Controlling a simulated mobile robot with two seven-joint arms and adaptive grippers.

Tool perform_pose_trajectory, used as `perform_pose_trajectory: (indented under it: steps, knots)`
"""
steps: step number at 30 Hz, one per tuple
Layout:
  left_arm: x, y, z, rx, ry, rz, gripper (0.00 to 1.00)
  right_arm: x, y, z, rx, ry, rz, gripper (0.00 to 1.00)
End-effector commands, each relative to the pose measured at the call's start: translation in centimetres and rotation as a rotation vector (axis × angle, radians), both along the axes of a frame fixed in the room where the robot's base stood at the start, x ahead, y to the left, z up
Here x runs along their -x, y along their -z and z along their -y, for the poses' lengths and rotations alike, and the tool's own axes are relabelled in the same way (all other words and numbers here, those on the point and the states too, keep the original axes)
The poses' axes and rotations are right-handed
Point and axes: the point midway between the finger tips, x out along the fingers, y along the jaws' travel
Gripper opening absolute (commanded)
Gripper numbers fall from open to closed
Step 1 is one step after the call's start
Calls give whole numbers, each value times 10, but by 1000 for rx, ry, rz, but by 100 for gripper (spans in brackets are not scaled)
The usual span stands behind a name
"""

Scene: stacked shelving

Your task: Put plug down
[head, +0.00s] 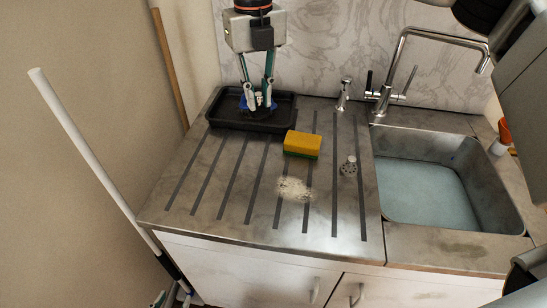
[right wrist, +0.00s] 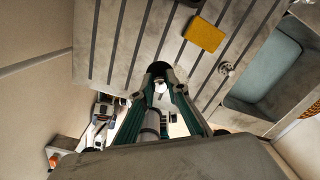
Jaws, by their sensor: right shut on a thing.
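In the right wrist view, my right gripper (right wrist: 160,85) is shut on a small dark thing (right wrist: 158,70), likely the plug; its fingertips partly hide it. It shows against the grooved metal drainboard (right wrist: 125,60); I cannot tell how high above it. In the head view, only dark and grey parts of my right arm show at the right edge. My left gripper (head: 258,97) points down into a black tray (head: 222,119) at the back left, its fingers around or beside a blue thing (head: 243,103). Whether they grip it is unclear.
A yellow and green sponge (head: 303,144) lies mid-drainboard. A metal perforated piece (head: 349,167) and a pale crumb-like patch (head: 294,188) lie in front of it. The sink (head: 440,190) with a chrome tap (head: 400,65) is on the right. A white pole (head: 95,160) leans at left.

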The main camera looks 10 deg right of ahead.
Motion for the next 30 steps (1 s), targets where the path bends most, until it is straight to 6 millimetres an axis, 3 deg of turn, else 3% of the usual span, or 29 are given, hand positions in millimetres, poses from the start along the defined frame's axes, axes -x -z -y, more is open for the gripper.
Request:
perform_pose_trajectory:
  steps: [9, 18, 23, 30]
  knots:
    - [1, 8, 0, 1, 1, -4, 40, -3, -16, -27, -11, 399, 2, 0]
    - [2, 10, 1, 1, 1, -4, 40, -3, -19, -38, -15, 564, -1, 0]
    - [2, 11, 1, 1, 1, -5, 40, -2, 7, -38, -13, 572, -4, 0]
    - [2, 12, 1, 1, 1, -5, 40, -2, 65, -38, -14, 570, -5, 0]
